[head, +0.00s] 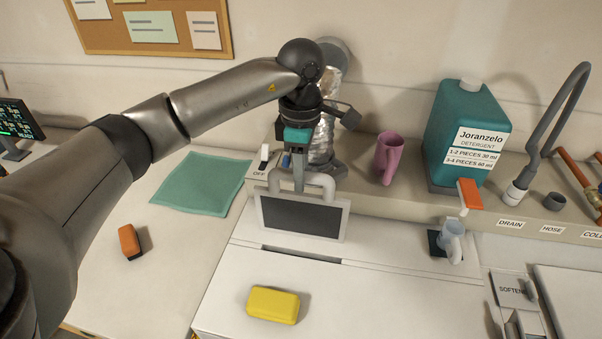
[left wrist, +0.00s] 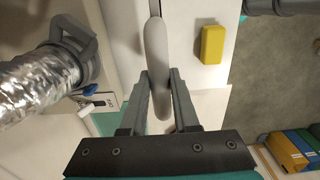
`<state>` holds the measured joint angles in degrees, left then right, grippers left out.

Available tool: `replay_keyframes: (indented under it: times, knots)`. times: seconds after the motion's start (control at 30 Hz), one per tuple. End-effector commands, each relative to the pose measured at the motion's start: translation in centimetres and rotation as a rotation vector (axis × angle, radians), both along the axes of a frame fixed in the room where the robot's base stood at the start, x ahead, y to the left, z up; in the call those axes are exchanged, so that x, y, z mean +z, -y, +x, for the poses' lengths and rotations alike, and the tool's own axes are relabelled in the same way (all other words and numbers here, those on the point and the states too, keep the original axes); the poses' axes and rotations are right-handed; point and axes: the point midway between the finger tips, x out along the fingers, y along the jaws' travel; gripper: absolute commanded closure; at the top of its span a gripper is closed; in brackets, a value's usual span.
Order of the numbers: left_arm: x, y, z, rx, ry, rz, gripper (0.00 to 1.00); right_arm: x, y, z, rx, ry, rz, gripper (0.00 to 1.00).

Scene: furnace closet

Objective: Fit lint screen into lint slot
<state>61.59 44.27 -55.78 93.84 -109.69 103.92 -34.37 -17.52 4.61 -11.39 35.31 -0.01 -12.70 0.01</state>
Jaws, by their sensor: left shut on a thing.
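The lint screen (head: 302,216) is a pale frame with a dark mesh panel and a light looped handle (head: 318,181) on top. My left gripper (head: 299,183) is shut on this handle and holds the screen roughly upright. In the left wrist view the handle (left wrist: 156,60) runs between the two fingers of the gripper (left wrist: 160,88). The lint slot (head: 300,254) is a thin dark gap in the white machine top, just below the screen's lower edge. Whether the screen touches the slot is unclear. My right gripper is not in view.
A yellow sponge (head: 273,305) lies in front of the slot. A foil duct (head: 323,135) and a switch (head: 263,160) stand close behind the gripper. A pink cup (head: 389,158), a teal detergent jug (head: 465,135) and a clear cup (head: 452,241) are to the right.

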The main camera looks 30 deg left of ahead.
Motion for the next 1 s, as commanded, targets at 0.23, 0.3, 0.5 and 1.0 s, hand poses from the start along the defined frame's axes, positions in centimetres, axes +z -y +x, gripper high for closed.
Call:
replay_keyframes:
  times: [0.23, 0.3, 0.5, 1.0]
  knots:
    - [-2.1, 0.0, -0.1, 0.000, -0.002, 0.000, 1.00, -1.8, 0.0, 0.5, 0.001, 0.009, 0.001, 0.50]
    - [-2.9, 0.0, 0.0, 0.000, -0.002, 0.000, 1.00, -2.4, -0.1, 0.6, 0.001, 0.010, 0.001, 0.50]
    - [-4.9, 0.0, 0.0, 0.000, -0.002, -0.001, 1.00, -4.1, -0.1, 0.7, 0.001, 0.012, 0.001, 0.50]
    - [-7.8, 0.0, 0.0, 0.000, -0.001, 0.000, 1.00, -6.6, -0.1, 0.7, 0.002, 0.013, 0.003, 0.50]
